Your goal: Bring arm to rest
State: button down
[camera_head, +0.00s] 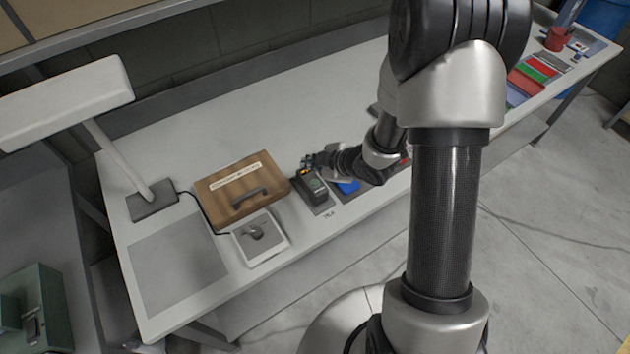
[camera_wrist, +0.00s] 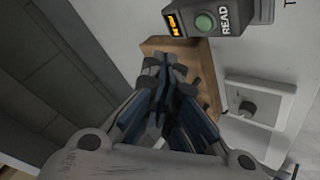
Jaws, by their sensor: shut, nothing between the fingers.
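My gripper (camera_head: 307,161) is small in the head view, at the end of my arm, over the long grey-white bench (camera_head: 300,95). It appears just above and behind a dark device with a green button (camera_head: 311,188). In the wrist view my gripper (camera_wrist: 163,68) is shut with nothing held, its fingertips together. My upper arm fills the centre right of the head view and hides part of the bench.
A wooden box with a handle (camera_head: 243,190), a white plate with a dark knob (camera_head: 260,238) and a desk lamp (camera_head: 150,200) stand left of the device. A blue item (camera_head: 347,187) lies to its right. Coloured trays (camera_head: 530,75) and a red cup (camera_head: 556,40) are at the far right.

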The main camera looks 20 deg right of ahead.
dwell(0.3)
jog(key=s+d+r+m+h+b, duration=0.1)
jog(key=s+d+r+m+h, duration=0.25)
jog(key=r, duration=0.45)
jog(key=s+d+r+m+h+b, duration=0.25)
jog(key=s+d+r+m, duration=0.2)
jog(key=r, duration=0.35)
jog(key=s+a+r+m+g, duration=0.1)
jog(key=s+a+r+m, duration=0.1)
jog(key=s, duration=0.7)
jog(key=s+a+r+m+g+y+b, duration=0.1)
jog(key=s+a+m, duration=0.4)
jog(key=s, duration=0.5)
jog(key=shift+r+g, duration=0.45)
jog(key=shift+g, duration=0.25)
